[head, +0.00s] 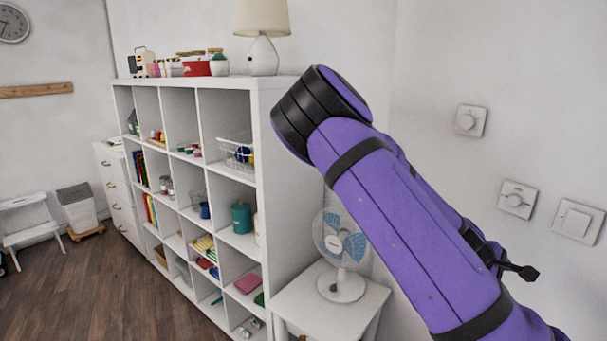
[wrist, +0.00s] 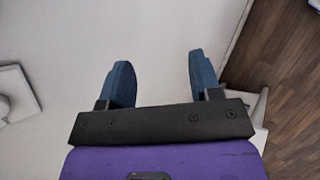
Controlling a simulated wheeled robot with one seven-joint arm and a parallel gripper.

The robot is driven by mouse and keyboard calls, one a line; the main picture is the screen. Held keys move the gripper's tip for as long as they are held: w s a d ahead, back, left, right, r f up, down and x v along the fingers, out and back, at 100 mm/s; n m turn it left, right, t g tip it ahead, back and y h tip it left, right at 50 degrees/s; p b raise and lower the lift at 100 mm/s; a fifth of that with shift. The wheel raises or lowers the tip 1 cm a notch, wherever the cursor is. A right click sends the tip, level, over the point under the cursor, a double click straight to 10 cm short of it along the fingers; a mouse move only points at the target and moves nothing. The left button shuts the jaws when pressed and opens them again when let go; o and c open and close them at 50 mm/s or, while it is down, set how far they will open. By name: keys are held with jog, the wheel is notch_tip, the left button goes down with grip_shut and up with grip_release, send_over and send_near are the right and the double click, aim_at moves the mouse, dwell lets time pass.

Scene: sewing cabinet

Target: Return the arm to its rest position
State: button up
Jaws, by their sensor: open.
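My purple arm (head: 405,220) reaches up across the right half of the head view, and its black joint (head: 315,112) shows in front of the right end of the white shelf unit. My gripper is not visible in the head view. In the wrist view my gripper (wrist: 160,85) shows two blue fingers, spread apart with nothing between them. A pale, plain surface lies behind the fingers, and the wooden floor (wrist: 285,100) shows at the right.
The white shelf unit (head: 290,170) holds several small items, with a lamp (head: 263,35) on top. A fan (head: 341,250) stands on a small white table (head: 355,298). Wall switches (head: 577,221) are at the right. Open floor (head: 110,290) lies at the left.

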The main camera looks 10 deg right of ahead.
jog(key=s+a+r+m+t+y, duration=0.1)
jog(key=a+r+m+y, duration=0.1)
jog(key=a+r+y, duration=0.35)
jog(key=a+r+m+t+y, duration=0.1)
jog(key=a+r+m+y, duration=0.15)
jog(key=a, duration=0.65)
jog(key=s+a+r+m+t, duration=0.1)
jog(key=s+a+r+t, duration=0.1)
jog(key=s+a+r, duration=0.3)
jog(key=s+a+r+t+y, duration=0.1)
jog(key=s+a+r+t, duration=0.1)
jog(key=s+a+r, duration=0.3)
jog(key=s+r, duration=0.4)
jog(key=r, duration=0.4)
jog(key=shift+a+r+m+y, duration=0.25)
jog(key=shift+a+m+y, duration=0.05)
jog(key=shift+a+m, duration=0.1)
